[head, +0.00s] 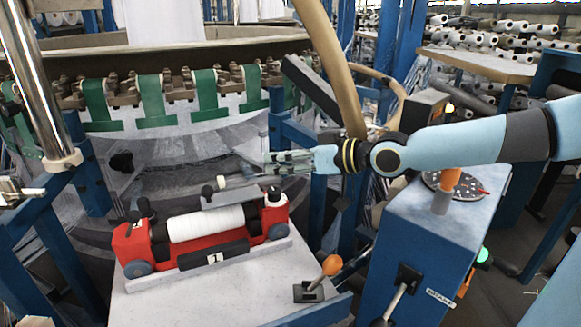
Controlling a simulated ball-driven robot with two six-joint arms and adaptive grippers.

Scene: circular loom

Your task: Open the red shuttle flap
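The red shuttle (277,214) sits on a pale plate in the lower left of the head view. It holds a white bobbin (205,224) lying along its length. A grey bar (236,195), perhaps the flap, lies along the shuttle's far upper side, with a small black knob at its left end. My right gripper (268,164) reaches in from the right, above and behind the shuttle's right half, fingers pointing left. A thin rod with a white tip (223,182) shows just below and left of it; I cannot tell if they touch. The finger gap is unclear.
The loom ring with green straps (157,100) stands behind the shuttle. A blue cabinet (400,240) stands at the right, with an orange-knobbed lever (331,265) to its left. Blue frame posts stand at the left. The plate's front part is bare.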

